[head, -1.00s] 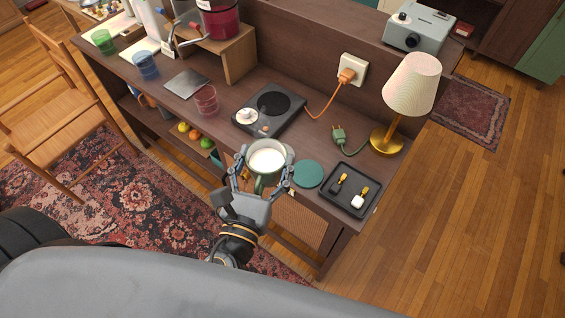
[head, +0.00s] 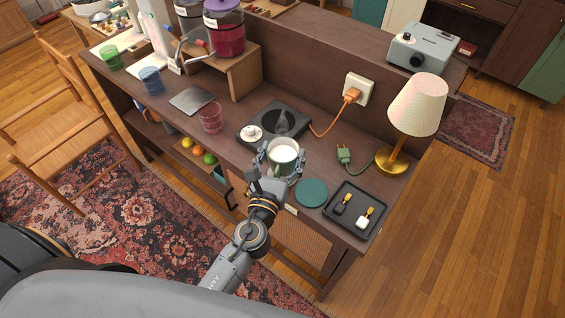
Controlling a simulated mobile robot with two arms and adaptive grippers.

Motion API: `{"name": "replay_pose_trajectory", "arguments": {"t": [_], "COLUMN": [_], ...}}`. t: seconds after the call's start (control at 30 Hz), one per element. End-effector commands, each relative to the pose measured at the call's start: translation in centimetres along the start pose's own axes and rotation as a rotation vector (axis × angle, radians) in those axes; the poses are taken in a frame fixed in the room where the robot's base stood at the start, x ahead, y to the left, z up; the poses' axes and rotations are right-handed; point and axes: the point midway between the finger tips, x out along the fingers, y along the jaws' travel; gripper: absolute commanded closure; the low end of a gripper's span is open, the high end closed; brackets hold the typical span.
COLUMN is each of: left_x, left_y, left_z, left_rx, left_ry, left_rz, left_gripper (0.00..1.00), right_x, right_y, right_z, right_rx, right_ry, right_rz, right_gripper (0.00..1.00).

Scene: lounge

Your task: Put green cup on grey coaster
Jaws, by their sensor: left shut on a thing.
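A grey square coaster (head: 191,100) lies flat and empty on the desk, left of the hotplate and behind a pink glass. A round teal coaster (head: 311,192) lies empty just in front of the cup, to the right. My right gripper is not in view.
The pink glass (head: 211,118) stands between the cup and the grey coaster. The black hotplate (head: 273,124) carries a small white item. A blue glass (head: 150,80) and green glass (head: 110,57) stand farther left. A black tray (head: 355,210), lamp (head: 414,108) and green plug (head: 345,155) are at right.

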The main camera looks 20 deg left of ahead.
Motion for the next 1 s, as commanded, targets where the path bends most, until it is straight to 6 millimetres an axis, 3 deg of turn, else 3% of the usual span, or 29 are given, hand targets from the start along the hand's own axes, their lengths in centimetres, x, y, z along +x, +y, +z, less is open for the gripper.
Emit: {"name": "replay_pose_trajectory", "arguments": {"t": [0.37, 0.8, 0.83, 0.93, 1.0], "left_x": [1.0, 1.0, 0.9, 0.9, 0.9], "left_y": [0.2, 0.2, 0.2, 0.2, 0.2], "left_z": [-4.0, -4.4, -4.5, -4.4, -4.4], "left_rx": [0.003, 0.001, 0.001, 0.000, 0.001], "left_ry": [-0.001, -0.002, 0.000, 0.000, 0.000], "left_rz": [-0.002, -0.001, -0.001, -0.001, 0.000], "left_gripper": [0.75, 0.75, 0.26, 0.05, 0.05], "right_x": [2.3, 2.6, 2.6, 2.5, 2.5], "right_y": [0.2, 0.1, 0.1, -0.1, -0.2], "right_z": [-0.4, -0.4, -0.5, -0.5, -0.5], "right_rx": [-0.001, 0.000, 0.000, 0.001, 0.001], "right_ry": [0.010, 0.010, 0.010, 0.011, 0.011], "right_rz": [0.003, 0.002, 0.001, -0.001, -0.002], "right_gripper": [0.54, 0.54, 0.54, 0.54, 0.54]}}
